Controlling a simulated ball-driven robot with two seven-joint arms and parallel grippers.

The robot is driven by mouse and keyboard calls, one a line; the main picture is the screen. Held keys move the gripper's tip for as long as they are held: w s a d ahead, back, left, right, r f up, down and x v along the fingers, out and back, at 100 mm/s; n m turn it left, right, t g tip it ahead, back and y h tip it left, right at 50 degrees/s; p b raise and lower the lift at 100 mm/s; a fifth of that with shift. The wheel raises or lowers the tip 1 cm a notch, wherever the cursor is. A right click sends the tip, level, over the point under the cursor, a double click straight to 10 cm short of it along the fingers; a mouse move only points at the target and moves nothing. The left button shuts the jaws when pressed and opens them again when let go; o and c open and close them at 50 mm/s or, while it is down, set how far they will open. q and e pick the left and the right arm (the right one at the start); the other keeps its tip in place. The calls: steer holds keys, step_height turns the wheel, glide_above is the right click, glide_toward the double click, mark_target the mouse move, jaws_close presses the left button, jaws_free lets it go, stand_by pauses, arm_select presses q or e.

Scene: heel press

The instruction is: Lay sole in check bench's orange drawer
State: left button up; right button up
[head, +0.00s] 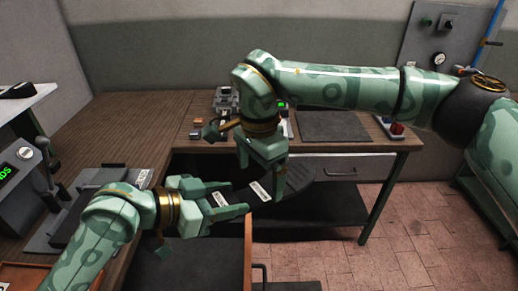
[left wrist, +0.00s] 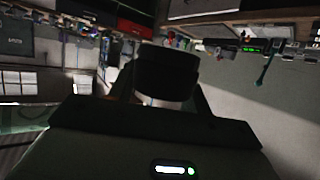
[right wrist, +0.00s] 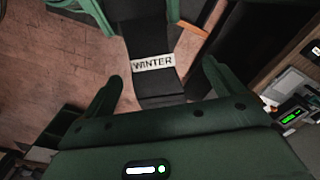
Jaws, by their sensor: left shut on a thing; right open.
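The dark sole (head: 318,168) has a white label reading WINTER, legible in the right wrist view (right wrist: 152,63). My left gripper (head: 232,202) is shut on the sole and holds it up off the benches. A dark end of the sole fills the gap between its fingers in the left wrist view (left wrist: 165,75). My right gripper (head: 262,180) is open near the label; in the right wrist view the sole lies between its spread fingers, and contact cannot be told. An open drawer with a dark inside (head: 190,265) and an orange-brown front (head: 248,250) is below the left gripper.
A wooden bench (head: 120,125) runs along the left and back, with small devices and a dark mat (head: 333,125). A device with a green display (head: 15,172) stands at left. Tiled floor is clear at right.

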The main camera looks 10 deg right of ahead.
steer(key=shift+f, duration=1.4)
arm_select(q)
steer(key=shift+s, duration=0.1)
arm_select(e)
steer(key=c, duration=1.2)
arm_select(q)
steer(key=o, duration=1.4)
steer(key=shift+d, duration=0.1)
steer(key=shift+c, duration=0.2)
arm_select(e)
steer(key=shift+a+r, duration=0.1)
arm_select(q)
steer(key=shift+a, duration=0.2)
